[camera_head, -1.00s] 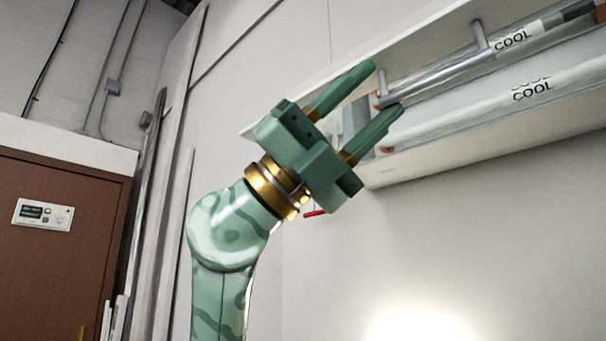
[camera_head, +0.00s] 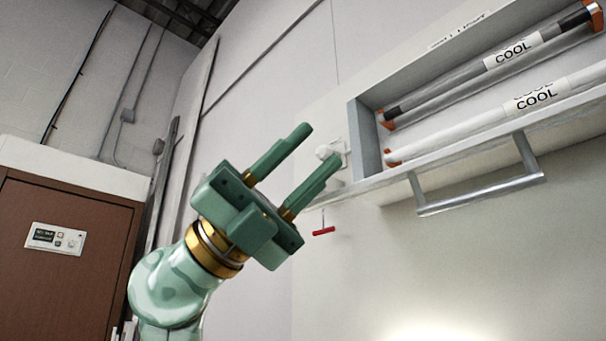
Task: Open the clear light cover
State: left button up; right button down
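The light housing (camera_head: 365,140) is on the wall at upper right. Inside it are two tubes marked COOL, a grey-ended upper one (camera_head: 470,70) and a white lower one (camera_head: 470,125). The grey bar handle (camera_head: 478,197) of the clear cover sticks out below the tubes, along the housing's lower front edge. The clear cover's pane itself is hard to make out; the tubes show without a handle across them. My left gripper (camera_head: 318,150) is open and empty, left of the housing and apart from the handle. My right gripper is not in view.
A small white fitting (camera_head: 332,153) on the wall lies just behind my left fingertips. A red pull (camera_head: 323,231) hangs below it. A brown cabinet (camera_head: 65,270) with a white control panel (camera_head: 54,240) stands at left. The wall below the handle is clear.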

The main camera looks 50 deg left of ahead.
pick_arm(q)
jog(key=shift+s+a+f+g, duration=0.1)
jog(key=shift+a+f+g, duration=0.15)
jog(key=shift+g, duration=0.05)
dwell(0.5)
dwell(0.4)
